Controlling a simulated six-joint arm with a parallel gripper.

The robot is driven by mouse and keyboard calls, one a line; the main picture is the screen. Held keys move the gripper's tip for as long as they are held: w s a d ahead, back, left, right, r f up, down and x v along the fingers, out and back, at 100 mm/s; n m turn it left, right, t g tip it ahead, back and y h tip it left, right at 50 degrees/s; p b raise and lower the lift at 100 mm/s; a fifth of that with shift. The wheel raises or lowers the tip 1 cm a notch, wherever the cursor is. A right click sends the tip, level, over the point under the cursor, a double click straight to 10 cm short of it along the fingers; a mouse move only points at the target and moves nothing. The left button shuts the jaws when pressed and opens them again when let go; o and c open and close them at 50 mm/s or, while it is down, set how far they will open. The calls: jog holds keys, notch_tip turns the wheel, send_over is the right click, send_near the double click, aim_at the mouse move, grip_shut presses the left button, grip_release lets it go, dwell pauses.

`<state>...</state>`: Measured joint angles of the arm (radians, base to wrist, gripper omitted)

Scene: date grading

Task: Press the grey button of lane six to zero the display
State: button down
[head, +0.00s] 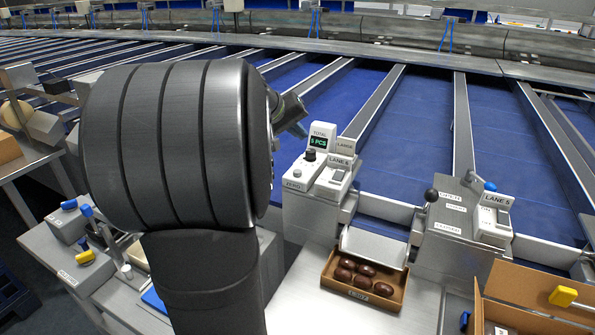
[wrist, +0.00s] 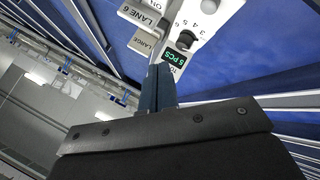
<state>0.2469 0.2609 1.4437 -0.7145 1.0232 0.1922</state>
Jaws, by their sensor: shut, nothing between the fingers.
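The lane six unit is a pale box (head: 318,213) at the centre of the head view. Its small display (head: 319,142) reads 5 PCS under the word TOTAL and also shows, tilted, in the wrist view (wrist: 176,58). A black knob (head: 310,154) sits below the display.
A box of dates (head: 361,299) stands in front of the unit. The lane 5 unit (head: 493,218) and a black-knobbed lever (head: 431,194) are to the right, with an open carton (head: 535,290) below. Blue lanes run behind.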

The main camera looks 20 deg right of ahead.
aim_at(295, 172)
jog(key=shift+w+a+r+m+t, duration=0.3)
jog(key=shift+w+a+m, duration=0.15)
jog(key=shift+m, duration=0.35)
jog(key=shift+f, duration=0.1)
jog(key=shift+f, duration=4.35)
jog(key=shift+f, duration=0.4)
jog(key=shift+f, duration=0.45)
jog(key=shift+r, duration=0.9)
